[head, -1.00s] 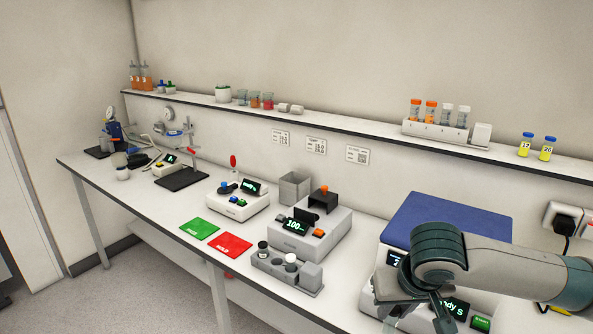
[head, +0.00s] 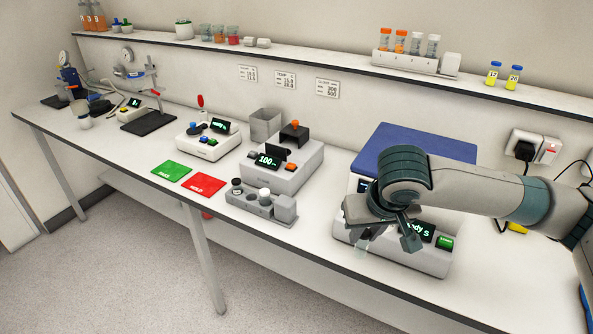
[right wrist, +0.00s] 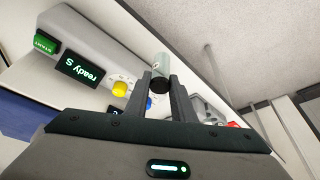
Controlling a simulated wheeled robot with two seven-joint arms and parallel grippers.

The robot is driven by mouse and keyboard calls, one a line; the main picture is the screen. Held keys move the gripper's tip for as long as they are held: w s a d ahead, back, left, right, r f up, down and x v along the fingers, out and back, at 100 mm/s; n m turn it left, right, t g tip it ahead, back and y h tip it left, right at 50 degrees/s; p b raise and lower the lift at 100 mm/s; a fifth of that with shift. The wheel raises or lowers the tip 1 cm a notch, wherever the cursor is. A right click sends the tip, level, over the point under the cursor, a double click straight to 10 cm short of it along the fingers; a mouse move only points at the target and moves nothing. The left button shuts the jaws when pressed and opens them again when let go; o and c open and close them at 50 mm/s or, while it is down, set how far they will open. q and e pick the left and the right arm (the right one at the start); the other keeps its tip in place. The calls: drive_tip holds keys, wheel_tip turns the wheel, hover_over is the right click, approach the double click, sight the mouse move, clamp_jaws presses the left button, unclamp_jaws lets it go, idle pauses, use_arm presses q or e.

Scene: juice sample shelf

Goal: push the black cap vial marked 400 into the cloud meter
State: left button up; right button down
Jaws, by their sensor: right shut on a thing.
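My right gripper (head: 385,245) is in front of the blue-lidded machine, above the bench's front part. It is shut on a small vial (right wrist: 161,66) with a black cap end (right wrist: 157,87) between the fingers and a pale, clear body sticking out beyond them. The vial (head: 361,250) hangs below the fingers in the head view. Its mark cannot be read. The grey machine with the green 100 display, which looks like the cloud meter (head: 289,178), stands left of the gripper. It has a black raised part and an orange knob on top. My left gripper is not in view.
A grey vial rack (head: 285,210) with black-capped and white-capped vials stands before the meter. The blue-lidded machine (head: 425,145) is behind my gripper. Green (head: 172,171) and red (head: 205,185) mats lie to the left. A grey open box (head: 265,125) stands behind the meter.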

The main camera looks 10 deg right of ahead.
drive_tip(key=s+f, duration=0.3)
drive_tip(key=f, duration=1)
drive_tip(key=shift+s+f, duration=0.35)
drive_tip(key=shift+f, duration=0.05)
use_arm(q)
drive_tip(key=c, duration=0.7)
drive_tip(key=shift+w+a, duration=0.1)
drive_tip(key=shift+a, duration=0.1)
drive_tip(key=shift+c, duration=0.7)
